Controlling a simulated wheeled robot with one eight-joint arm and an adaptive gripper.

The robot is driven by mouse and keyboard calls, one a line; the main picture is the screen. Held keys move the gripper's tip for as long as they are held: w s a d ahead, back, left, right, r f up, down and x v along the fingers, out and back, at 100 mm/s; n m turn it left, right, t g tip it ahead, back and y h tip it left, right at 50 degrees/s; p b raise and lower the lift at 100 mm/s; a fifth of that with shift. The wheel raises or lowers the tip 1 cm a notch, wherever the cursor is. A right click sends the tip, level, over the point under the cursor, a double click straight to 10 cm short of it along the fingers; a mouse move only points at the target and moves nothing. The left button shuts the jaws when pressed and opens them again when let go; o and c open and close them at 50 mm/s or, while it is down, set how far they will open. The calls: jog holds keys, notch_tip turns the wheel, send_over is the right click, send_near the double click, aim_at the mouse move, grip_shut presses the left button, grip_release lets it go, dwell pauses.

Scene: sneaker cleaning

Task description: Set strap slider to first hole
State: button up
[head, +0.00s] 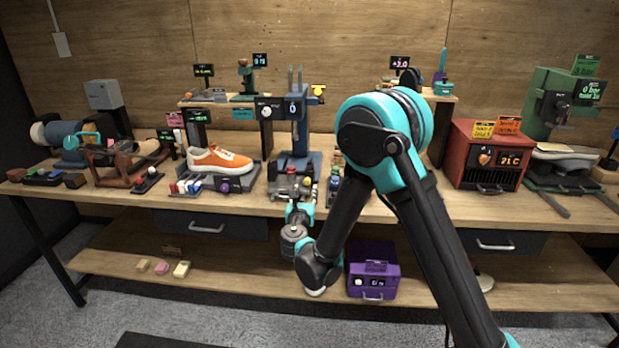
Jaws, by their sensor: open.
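My gripper (300,208) is at the front edge of the workbench (252,203), in front of a blue press-like stand (299,140). Its jaws are open, with nothing visible between them, though the fingers are small. I cannot make out a strap slider or a row of holes for certain. Small knobs and parts sit on the dark base (291,181) of the blue stand, just beyond my gripper. An orange sneaker (219,159) with a white sole rests on a grey fixture (222,181) to the left. My arm hides part of the bench to the right.
A red oven-like box (487,157) and a green press (551,101) stand at the right. A blue motor-like machine (72,136) is at the left. A purple box (373,270) sits on the lower shelf (225,278). Drawers hang under the bench.

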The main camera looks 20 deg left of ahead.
aim_at(308, 176)
jog(key=x, duration=1)
jog(key=shift+w, duration=0.3)
jog(key=shift+c, duration=0.3)
grip_shut()
